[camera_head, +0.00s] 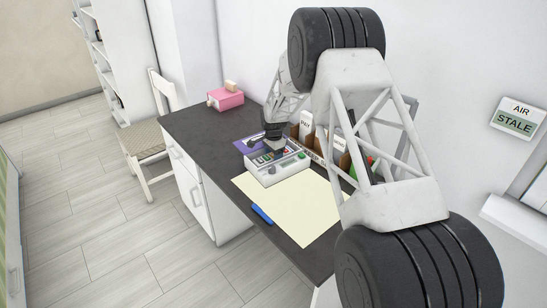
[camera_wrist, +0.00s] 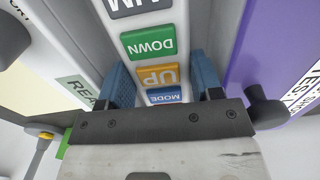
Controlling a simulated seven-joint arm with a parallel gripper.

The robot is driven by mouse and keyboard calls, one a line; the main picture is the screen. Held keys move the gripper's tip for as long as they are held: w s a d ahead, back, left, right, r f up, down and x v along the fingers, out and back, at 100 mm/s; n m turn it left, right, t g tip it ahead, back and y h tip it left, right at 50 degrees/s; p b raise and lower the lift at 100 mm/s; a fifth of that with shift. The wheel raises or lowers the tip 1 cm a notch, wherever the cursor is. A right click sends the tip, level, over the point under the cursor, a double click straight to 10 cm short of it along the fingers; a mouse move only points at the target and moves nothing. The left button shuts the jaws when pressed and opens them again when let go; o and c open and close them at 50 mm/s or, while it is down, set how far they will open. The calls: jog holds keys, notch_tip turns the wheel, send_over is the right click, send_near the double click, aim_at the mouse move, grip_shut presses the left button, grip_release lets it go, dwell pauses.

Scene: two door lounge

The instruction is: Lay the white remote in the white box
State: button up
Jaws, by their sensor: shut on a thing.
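The white remote (camera_wrist: 108,32) has a column of coloured buttons, including green DOWN, orange UP and blue MODE. My gripper (camera_wrist: 163,82) is shut on it, a blue-padded finger along each side. In the head view my gripper (camera_head: 272,142) points down at the desk, and the remote is partly hidden there. Directly in front of it is a white boxy thing (camera_head: 279,174) with controls on top; I cannot tell whether it is the white box. Its likely edge with a green label shows at left in the wrist view. I cannot tell whether the remote touches it.
The dark desk (camera_head: 190,122) carries a pale yellow sheet (camera_head: 300,208), a blue marker (camera_head: 262,214), a purple flat item (camera_head: 240,146) and a pink box (camera_head: 226,99). A wooden organiser (camera_head: 341,158) stands along the wall behind my gripper.

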jog(key=shift+f, duration=0.5)
jog(key=shift+f, duration=0.15)
jog(key=o, duration=0.7)
jog(key=shift+r, duration=0.2)
notch_tip(320, 180, up, 12)
dwell(0.5)
dwell(0.4)
